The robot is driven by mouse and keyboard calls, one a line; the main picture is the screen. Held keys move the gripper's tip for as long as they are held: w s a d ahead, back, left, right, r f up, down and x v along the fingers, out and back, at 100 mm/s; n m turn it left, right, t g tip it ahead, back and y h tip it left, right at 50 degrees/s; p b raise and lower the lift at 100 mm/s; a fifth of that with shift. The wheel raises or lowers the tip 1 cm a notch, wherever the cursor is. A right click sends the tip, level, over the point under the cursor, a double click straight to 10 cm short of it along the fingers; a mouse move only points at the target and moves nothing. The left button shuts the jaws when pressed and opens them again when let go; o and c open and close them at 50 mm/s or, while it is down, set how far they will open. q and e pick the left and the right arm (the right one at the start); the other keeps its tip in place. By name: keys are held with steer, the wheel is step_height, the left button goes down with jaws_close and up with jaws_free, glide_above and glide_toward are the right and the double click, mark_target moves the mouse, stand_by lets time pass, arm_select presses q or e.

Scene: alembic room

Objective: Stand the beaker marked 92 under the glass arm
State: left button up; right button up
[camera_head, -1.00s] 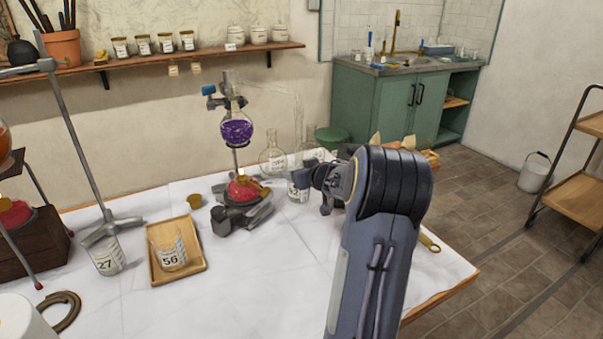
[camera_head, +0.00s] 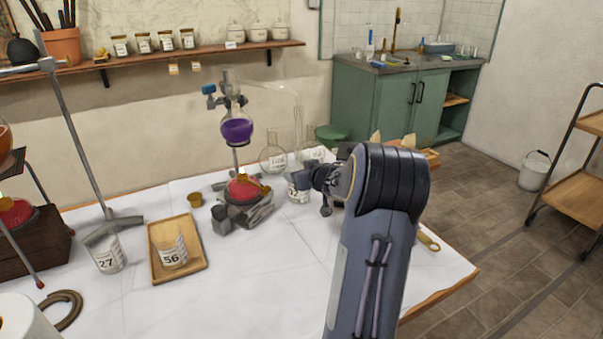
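A beaker (camera_head: 299,195) with a dark-marked label stands at the back of the white table, its number partly hidden and unreadable. The thin glass arm (camera_head: 296,112) runs right from the head of the flask of purple liquid (camera_head: 237,130) and bends down above the beaker's area. My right gripper (camera_head: 303,180) is at the beaker's upper part, with a dark finger in front of the glass. Its other finger is hidden, so its opening and grip are unclear. My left gripper is out of view.
A beaker marked 56 (camera_head: 173,254) stands on a wooden tray (camera_head: 190,277). A beaker marked 27 (camera_head: 108,256) is beside it, by a metal stand (camera_head: 85,160). The table's front middle is clear.

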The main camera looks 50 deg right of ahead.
steer(key=shift+f, duration=0.1)
steer(key=o, duration=1.6)
steer(key=s+a, duration=0.4)
steer(key=s, duration=0.5)
steer(key=shift+a+p, duration=0.15)
steer(key=shift+p, duration=0.15)
stand_by(0.4)
stand_by(0.6)
